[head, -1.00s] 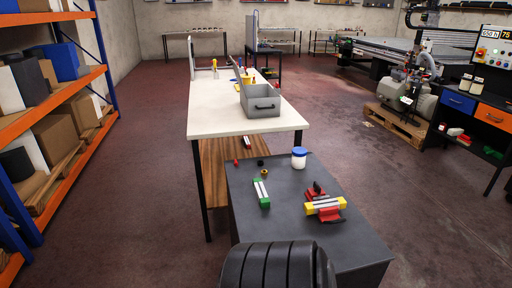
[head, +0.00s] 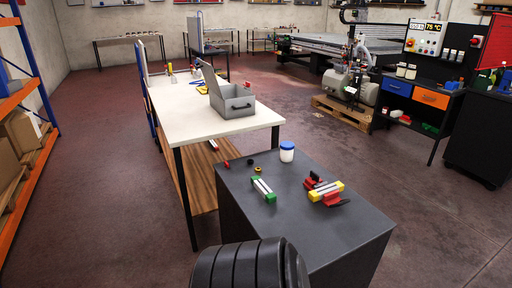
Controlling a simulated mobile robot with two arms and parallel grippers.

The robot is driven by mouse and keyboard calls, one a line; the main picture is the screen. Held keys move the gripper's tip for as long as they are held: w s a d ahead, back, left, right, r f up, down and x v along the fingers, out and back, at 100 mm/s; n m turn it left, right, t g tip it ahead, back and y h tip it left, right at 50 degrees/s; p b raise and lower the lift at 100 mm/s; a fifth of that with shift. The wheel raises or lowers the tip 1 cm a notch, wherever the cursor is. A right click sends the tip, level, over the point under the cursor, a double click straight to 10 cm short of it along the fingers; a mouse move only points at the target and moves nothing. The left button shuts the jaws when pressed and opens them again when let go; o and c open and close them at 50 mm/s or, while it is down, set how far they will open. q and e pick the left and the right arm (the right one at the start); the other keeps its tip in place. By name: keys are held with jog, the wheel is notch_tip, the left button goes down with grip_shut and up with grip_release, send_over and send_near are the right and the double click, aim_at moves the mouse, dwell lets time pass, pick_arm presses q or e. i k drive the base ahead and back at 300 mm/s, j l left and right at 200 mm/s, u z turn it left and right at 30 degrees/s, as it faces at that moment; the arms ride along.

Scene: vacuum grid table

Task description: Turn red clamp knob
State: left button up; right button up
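No gripper of mine shows in the head view. On the dark grey table (head: 235,190) at the front lies a red clamp-like piece (head: 333,198) with a yellow-ended light bar (head: 327,191) across it and dark parts on either side. A small red piece (head: 226,163) sits near the table's far left corner; it is too small to tell whether it is a knob. I cannot tell which red part is the clamp knob. The large vacuum grid table (head: 345,50) stands far off at the back right.
Orange shelving (head: 28,180) is at left. Open floor (head: 430,215) lies to the right.

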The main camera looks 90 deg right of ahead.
aim_at(315, 176)
jog(key=i+z, duration=0.15)
jog(key=z, duration=0.25)
jog(key=i+z, duration=0.2)
jog(key=z, duration=0.2)
jog(key=i+z, duration=0.15)
jog(key=z, duration=0.3)
jog(key=i+j+z, duration=0.1)
jog(key=z, duration=0.3)
